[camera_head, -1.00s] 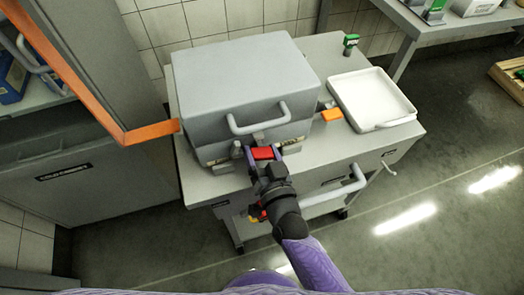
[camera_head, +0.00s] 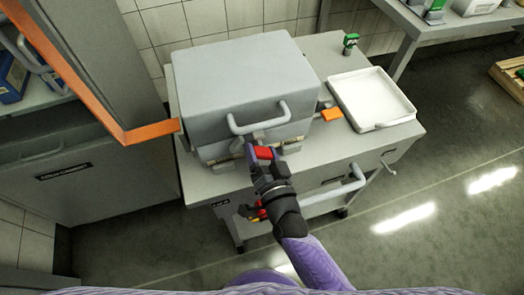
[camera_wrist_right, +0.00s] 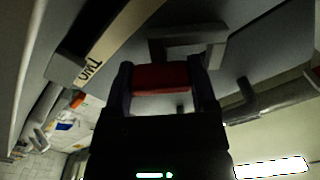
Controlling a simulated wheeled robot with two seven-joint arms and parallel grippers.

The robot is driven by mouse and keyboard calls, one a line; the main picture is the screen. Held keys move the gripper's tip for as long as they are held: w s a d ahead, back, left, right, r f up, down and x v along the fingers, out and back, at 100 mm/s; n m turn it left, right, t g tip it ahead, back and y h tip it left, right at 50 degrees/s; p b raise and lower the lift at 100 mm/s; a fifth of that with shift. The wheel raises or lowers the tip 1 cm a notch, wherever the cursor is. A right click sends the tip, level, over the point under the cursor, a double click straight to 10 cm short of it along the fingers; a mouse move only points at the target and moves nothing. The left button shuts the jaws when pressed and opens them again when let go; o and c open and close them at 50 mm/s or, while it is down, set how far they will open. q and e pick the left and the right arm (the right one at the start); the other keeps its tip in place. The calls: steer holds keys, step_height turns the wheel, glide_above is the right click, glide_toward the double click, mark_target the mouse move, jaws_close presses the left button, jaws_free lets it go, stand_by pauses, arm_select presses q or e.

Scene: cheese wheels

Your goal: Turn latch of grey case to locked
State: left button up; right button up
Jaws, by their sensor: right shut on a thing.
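The grey case (camera_head: 245,80) sits on the grey cart with its lid down and its handle (camera_head: 260,122) facing me. The red latch (camera_head: 264,153) is at the front of the case, below the handle. My right gripper (camera_head: 262,154) is shut on the red latch, one finger on each side. In the right wrist view the red latch (camera_wrist_right: 162,77) lies between the two dark fingers, in front of the grey case (camera_wrist_right: 270,38). The fingers partly cover the latch, and its exact angle is hard to tell. My left gripper is out of view.
A white tray (camera_head: 345,99) and an orange item (camera_head: 332,115) lie on the cart (camera_head: 400,133) right of the case. A green-topped item (camera_head: 350,42) stands behind. An orange-edged cabinet door (camera_head: 85,88) is at left. The cart's handle (camera_head: 335,192) sticks out in front.

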steer(key=o, duration=0.9)
steer(key=shift+o, duration=0.5)
steer(key=p+v, duration=0.2)
steer(key=v, duration=0.8)
steer(key=shift+c, duration=0.2)
